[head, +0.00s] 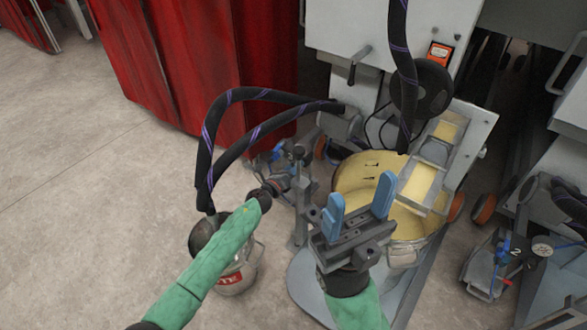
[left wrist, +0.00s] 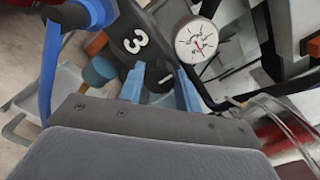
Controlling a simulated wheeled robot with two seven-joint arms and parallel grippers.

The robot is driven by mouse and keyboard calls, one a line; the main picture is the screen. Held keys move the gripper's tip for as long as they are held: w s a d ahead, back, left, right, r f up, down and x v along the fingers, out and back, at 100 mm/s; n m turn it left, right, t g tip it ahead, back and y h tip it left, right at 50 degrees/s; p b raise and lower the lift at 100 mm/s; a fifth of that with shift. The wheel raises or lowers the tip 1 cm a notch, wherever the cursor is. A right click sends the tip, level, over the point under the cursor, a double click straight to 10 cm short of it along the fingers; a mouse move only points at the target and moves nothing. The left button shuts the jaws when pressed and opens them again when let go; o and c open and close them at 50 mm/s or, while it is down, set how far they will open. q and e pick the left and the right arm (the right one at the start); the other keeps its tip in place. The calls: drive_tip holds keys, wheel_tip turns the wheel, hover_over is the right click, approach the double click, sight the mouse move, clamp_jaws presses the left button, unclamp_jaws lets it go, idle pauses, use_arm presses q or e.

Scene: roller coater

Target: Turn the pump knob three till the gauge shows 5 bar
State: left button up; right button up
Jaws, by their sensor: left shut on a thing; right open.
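In the left wrist view a black pump body (left wrist: 136,45) carries a white 3. A round white gauge (left wrist: 197,40) with a thin red needle sits to its right; its reading is too small to tell. My left gripper (left wrist: 160,90) has its blue fingers shut around the dark pump knob three (left wrist: 157,76), which is mostly hidden between them. In the head view the pump (head: 276,170) stands left of the machine, with my left arm reaching to it and hiding much of it. My right gripper (head: 361,202) is open and empty in front of the yellow pan.
A metal pail (head: 238,276) stands under my left arm, with black hoses (head: 260,95) running from it to the machine. The yellow pan (head: 358,172) is behind my right gripper. Another pump, marked 2 (head: 514,252), stands at right. Red curtains (head: 200,60) hang behind. The floor at left is clear.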

use_arm(q)
drive_tip(key=shift+f, duration=0.15)
drive_tip(key=o, duration=1)
drive_tip(key=shift+c, duration=0.2)
drive_tip(key=shift+s, duration=0.1)
drive_tip(key=p+v, duration=0.1)
drive_tip(key=v, duration=0.6)
drive_tip(key=shift+s+a, duration=0.2)
drive_tip(key=shift+s, duration=0.05)
drive_tip(key=shift+s, duration=0.1)
